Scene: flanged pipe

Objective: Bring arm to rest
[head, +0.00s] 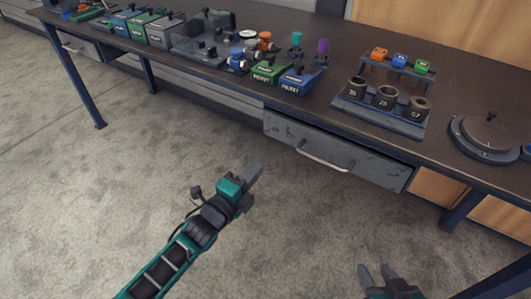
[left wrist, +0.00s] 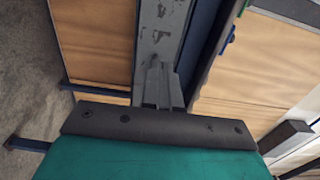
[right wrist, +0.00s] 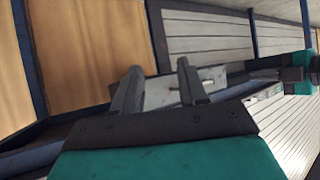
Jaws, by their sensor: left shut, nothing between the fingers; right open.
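My left gripper (head: 253,174) is on a teal arm that comes in from the lower left of the head view. It hangs over the bare floor in front of the workbench, clear of the bench. Its fingers are together and empty, as the left wrist view (left wrist: 158,85) also shows. My right gripper (head: 376,276) is at the bottom edge of the head view, over the floor. Its two fingers stand apart with nothing between them, and they also show in the right wrist view (right wrist: 160,85). Most of my right arm is out of the head view.
The dark workbench (head: 340,55) runs across the back, with a grey drawer (head: 330,150) under its front edge. On it stand a holder with dark cups (head: 387,97), a round disc (head: 489,133), a green box (head: 268,75) and a blue box (head: 300,80). The concrete floor (head: 90,200) is clear.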

